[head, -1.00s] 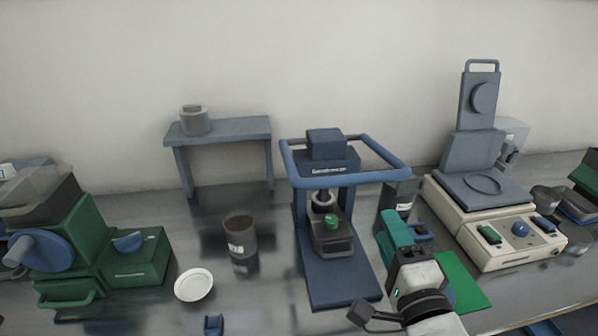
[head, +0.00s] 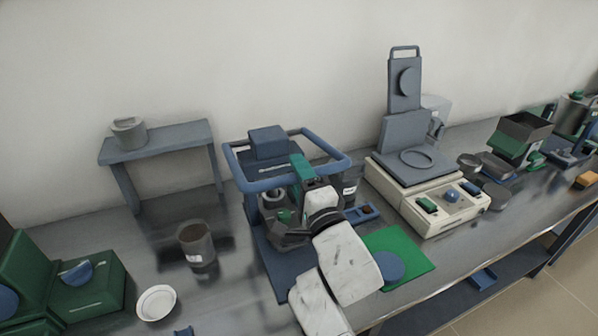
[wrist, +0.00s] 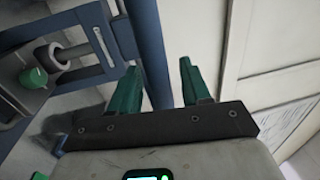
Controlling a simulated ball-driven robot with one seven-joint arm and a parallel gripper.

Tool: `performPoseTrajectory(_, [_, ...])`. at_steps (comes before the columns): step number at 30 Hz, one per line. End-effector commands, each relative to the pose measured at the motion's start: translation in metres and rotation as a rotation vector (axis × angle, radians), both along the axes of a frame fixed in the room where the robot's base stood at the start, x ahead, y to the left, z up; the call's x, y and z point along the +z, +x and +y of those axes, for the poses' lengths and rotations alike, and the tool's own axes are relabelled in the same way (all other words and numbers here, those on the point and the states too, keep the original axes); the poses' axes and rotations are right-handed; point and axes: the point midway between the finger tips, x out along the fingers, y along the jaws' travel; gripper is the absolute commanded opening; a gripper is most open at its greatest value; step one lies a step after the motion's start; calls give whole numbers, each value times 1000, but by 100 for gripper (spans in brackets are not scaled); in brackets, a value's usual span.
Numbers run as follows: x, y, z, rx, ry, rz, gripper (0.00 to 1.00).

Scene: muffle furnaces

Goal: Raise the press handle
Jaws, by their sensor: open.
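The press (head: 268,250) is a blue frame on a flat blue base, left of centre in the head view. Its handle (head: 270,184) is a blue tubular loop around the upper part, sitting roughly level. My gripper (head: 302,170) is at the front right of the loop, its green fingers overlapping the bar in the head view. In the wrist view my gripper (wrist: 158,78) has its two green fingers apart with nothing held. A long blue bar (wrist: 147,45) runs past between the fingertips; whether they touch it I cannot tell. My wrist hides the lower press front.
A green mat (head: 410,258) lies right of the press. A beige device (head: 440,215) with a tall grey lid stands behind it. A brown cup (head: 196,246), a white dish (head: 156,303) and a grey stand (head: 160,142) are to the left.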

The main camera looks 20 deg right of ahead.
Motion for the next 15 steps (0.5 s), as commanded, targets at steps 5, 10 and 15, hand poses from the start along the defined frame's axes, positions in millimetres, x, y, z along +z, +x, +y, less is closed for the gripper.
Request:
performPoseTrajectory(5, [-1,1,0,0,0,1,47])
performPoseTrajectory(10, [0,1,0,0,0,1,41])
performPoseTrajectory(15, [0,1,0,0,0,1,24])
